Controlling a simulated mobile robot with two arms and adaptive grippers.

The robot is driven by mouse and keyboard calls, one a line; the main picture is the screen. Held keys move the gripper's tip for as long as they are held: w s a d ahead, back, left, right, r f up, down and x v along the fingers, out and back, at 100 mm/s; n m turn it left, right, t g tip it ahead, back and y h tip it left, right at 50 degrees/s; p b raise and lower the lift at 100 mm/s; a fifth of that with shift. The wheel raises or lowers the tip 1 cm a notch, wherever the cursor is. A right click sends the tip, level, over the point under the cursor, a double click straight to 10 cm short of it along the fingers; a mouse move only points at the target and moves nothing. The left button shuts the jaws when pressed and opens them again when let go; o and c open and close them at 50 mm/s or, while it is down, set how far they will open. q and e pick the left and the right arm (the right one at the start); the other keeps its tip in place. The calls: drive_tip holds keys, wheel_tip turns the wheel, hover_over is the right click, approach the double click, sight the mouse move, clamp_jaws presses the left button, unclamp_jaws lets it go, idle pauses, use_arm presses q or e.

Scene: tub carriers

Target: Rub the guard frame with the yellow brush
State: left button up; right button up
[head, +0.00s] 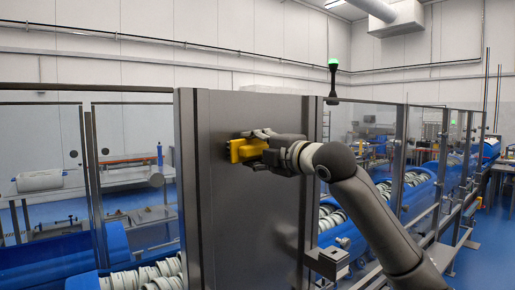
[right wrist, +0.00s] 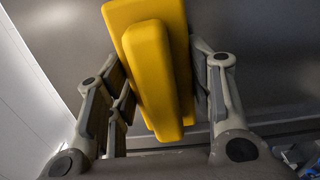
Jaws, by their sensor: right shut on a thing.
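The yellow brush (head: 248,150) is in my right gripper (head: 262,142), which is shut on it. In the right wrist view the yellow brush (right wrist: 152,65) sits between the two fingers of my right gripper (right wrist: 160,95). The guard frame shows as a broad grey metal panel (head: 235,225) in the middle of the head view. The brush is in front of the upper part of this panel. Its bristles are hidden, and I cannot tell whether it touches the panel. My left gripper is in neither view.
Clear guard panes (head: 370,128) run back to the right of the panel. Behind them are blue tub carriers (head: 415,196) with white rings. Another blue carrier (head: 50,245) lies behind the glass at left. A grey bracket (head: 328,262) juts out low beside my right arm.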

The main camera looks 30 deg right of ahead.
drive_tip(key=shift+w, duration=0.15)
drive_tip(key=shift+d, duration=0.15)
drive_tip(key=shift+d, duration=0.25)
drive_tip(key=shift+d+p, duration=0.6)
drive_tip(key=shift+d, duration=1.05)
drive_tip(key=shift+w+r+p, duration=0.1)
drive_tip(key=shift+w+p, duration=0.1)
drive_tip(key=shift+p, duration=0.3)
drive_tip(key=shift+s+a+p, duration=0.15)
drive_tip(key=shift+a+p, duration=0.4)
drive_tip(key=shift+a, duration=1.5)
